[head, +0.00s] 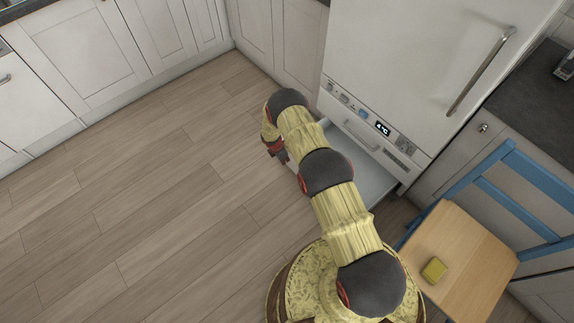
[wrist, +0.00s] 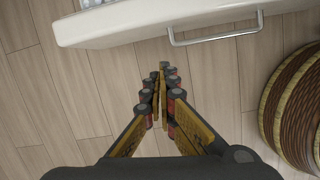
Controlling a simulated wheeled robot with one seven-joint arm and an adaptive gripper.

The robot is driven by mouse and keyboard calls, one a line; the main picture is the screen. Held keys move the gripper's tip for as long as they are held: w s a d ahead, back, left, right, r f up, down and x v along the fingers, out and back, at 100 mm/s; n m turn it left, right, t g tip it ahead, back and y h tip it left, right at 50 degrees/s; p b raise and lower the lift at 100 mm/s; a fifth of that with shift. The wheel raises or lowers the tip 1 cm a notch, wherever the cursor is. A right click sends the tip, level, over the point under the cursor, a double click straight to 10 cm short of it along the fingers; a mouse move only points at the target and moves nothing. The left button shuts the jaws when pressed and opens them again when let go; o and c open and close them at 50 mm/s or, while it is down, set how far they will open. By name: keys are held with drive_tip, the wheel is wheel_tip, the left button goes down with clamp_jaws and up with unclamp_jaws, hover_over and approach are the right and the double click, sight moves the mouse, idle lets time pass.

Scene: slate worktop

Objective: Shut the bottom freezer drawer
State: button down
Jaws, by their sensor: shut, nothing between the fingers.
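The bottom freezer drawer (head: 362,168) is pulled out below the white fridge-freezer (head: 400,60), partly hidden behind my arm in the head view. In the wrist view its white front (wrist: 150,22) with a metal bar handle (wrist: 216,38) crosses the top, and a little of its inside shows at the top left. My gripper (head: 276,150) is at the drawer's left end in the head view. In the wrist view my gripper (wrist: 163,72) is shut and empty, its fingertips a little short of the drawer front. I cannot tell its exact height relative to the drawer.
A wooden chair with a blue back (head: 460,255) stands right of my arm, with a yellow sponge-like block (head: 433,269) on its seat. White cabinets (head: 90,50) line the back and left. The plank floor (head: 130,200) to the left is clear.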

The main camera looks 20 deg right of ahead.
drive_tip(key=w+d+f+n+b, duration=0.1)
drive_tip(key=d+f+b, duration=0.4)
drive_tip(key=f, duration=0.5)
drive_tip(key=shift+w+d+n+b, duration=0.35)
drive_tip(key=shift+w+n+b, duration=0.05)
drive_tip(key=shift+w, duration=0.3)
